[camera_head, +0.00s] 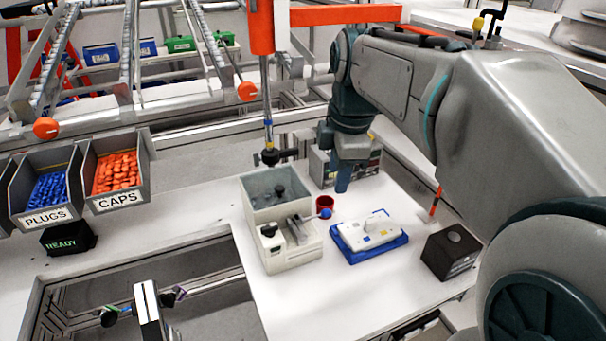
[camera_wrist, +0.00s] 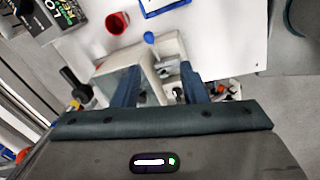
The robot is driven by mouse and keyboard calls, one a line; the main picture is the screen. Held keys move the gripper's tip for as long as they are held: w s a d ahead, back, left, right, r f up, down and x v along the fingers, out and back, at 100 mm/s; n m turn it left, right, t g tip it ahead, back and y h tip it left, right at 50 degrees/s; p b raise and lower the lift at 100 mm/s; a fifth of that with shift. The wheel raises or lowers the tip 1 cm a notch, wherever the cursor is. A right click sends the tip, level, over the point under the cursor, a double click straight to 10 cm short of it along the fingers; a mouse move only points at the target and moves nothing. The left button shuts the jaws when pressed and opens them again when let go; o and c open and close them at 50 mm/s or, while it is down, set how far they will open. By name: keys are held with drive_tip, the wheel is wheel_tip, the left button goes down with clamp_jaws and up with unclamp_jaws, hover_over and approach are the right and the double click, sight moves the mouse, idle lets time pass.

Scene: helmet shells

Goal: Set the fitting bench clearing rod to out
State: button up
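The rod with a blue ball end (camera_head: 325,213) sticks out of the right side of the cream bench fixture (camera_head: 290,255). In the wrist view the blue ball (camera_wrist: 149,37) stands beyond my fingertips, its thin stem running down to the fixture (camera_wrist: 167,50). My gripper (camera_head: 342,181) hangs above and behind the ball, fingers pointing down. In the wrist view my gripper (camera_wrist: 160,78) has its two blue fingers well apart, with nothing held between them. The inner end of the rod is hard to make out.
A red cup (camera_head: 324,203) stands close beside the blue ball. A blue tray (camera_head: 398,244) with a white part lies to the right, and a dark box (camera_head: 450,252) beyond it. A grey open bin (camera_head: 262,186) adjoins the fixture. A vertical post (camera_head: 267,110) stands behind.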

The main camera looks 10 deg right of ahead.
sight(328, 210)
drive_tip(key=w+f+n, duration=0.1)
drive_tip(key=f, duration=0.3)
drive_tip(key=w+f+n, duration=0.1)
drive_tip(key=w+f, duration=0.1)
drive_tip(key=f, duration=0.2)
drive_tip(key=w+f+n, duration=0.1)
drive_tip(key=f, duration=0.4)
drive_tip(key=shift+w+n, duration=0.35)
drive_tip(key=shift+n, duration=0.05)
